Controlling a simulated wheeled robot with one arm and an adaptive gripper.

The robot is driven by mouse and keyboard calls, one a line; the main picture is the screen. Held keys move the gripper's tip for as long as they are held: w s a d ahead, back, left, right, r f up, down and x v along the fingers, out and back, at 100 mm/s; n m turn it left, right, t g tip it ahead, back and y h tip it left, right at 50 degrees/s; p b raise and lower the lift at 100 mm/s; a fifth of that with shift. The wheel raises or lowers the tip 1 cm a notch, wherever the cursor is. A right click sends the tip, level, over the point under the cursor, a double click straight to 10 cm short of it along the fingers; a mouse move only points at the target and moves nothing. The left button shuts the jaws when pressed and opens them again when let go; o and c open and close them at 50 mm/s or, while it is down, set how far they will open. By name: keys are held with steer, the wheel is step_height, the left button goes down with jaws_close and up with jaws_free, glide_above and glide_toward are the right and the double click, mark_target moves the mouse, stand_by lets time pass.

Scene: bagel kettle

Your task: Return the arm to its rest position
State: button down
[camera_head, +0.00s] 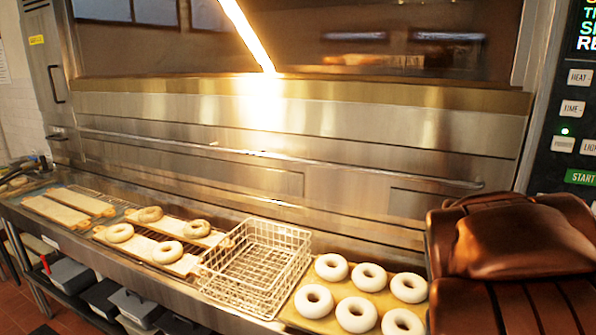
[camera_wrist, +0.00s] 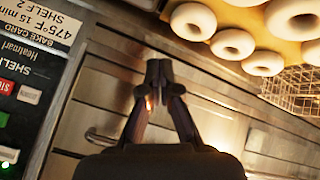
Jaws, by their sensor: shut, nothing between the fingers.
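My gripper (camera_wrist: 159,72) shows in the wrist view with its two fingertips together. It is shut and empty, with the oven's steel front (camera_wrist: 215,120) behind it. The bagels (camera_wrist: 232,43) lie along the top of that view, apart from the fingers. In the head view, the brown-copper body at the lower right looks like part of my arm; the gripper's fingers do not show there.
A steel counter (camera_head: 150,278) runs along the oven (camera_head: 330,135). It holds a wire basket (camera_head: 262,262), a tray of several pale bagels (camera_head: 378,285), and boards with bagels (camera_head: 145,243). A control panel (camera_head: 570,150) is at the right. Bins (camera_head: 72,272) stand below the counter.

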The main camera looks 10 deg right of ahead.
steer(key=s+a+f+g+y, duration=0.25)
steer(key=s+a+f, duration=0.2)
steer(key=a, duration=0.45)
steer(key=s+a+f+g+y, duration=0.1)
steer(key=s+a+g, duration=0.1)
steer(key=s+a, duration=0.2)
steer(key=s+a+f+n+g, duration=0.1)
steer(key=s+a, duration=0.3)
steer(key=s, duration=0.7)
steer(key=s+a+f+g+y, duration=0.1)
steer(key=s+a+f+g, duration=0.1)
steer(key=s+a, duration=0.3)
steer(key=s+g, duration=0.1)
steer(key=s, duration=0.1)
steer(key=shift+s+f+y, duration=0.15)
steer(key=shift+s+y, duration=0.2)
steer(key=shift+s, duration=0.05)
